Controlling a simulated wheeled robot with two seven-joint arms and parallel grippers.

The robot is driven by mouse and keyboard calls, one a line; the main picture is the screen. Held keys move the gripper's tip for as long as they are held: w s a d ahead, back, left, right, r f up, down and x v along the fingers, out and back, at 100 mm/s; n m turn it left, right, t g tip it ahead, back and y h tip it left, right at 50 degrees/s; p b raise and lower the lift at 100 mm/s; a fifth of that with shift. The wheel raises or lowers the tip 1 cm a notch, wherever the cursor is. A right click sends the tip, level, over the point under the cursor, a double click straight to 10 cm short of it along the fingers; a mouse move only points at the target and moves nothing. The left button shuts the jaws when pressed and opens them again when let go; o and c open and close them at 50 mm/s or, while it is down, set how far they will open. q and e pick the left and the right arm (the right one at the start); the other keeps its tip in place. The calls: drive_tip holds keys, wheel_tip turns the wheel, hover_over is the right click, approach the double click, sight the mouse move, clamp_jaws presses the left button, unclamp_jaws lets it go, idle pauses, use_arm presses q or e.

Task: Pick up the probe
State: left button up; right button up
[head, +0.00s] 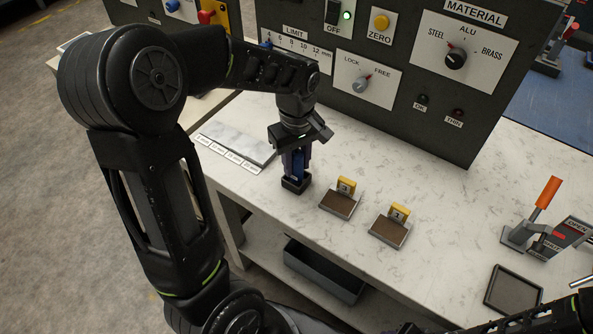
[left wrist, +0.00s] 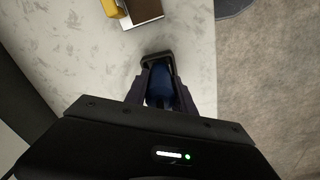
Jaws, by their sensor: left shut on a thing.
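The probe (head: 297,169) is a dark blue upright body standing in a small black holder (head: 296,184) on the marble-look bench. My left gripper (head: 297,163) comes down over it from above and is shut on it. In the left wrist view the blue probe (left wrist: 160,85) lies between the two fingers (left wrist: 160,97), with the black holder (left wrist: 155,59) around its lower end. The probe's lower end is hidden in the holder. My right arm (head: 540,318) shows only in part at the lower right; its gripper cannot be made out.
Two trays with yellow tags, one nearer (head: 340,204) and one further right (head: 390,231), sit beside the holder. A grey plate (head: 238,141) lies behind left. The control panel (head: 400,75) rises at the back.

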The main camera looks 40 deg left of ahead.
use_arm(q)
clamp_jaws()
drive_tip(key=shift+r, duration=0.15)
wheel_tip(320, 180, up, 10)
drive_tip(key=shift+f+b, duration=0.1)
drive_tip(key=shift+b, duration=0.35)
idle(0.5)
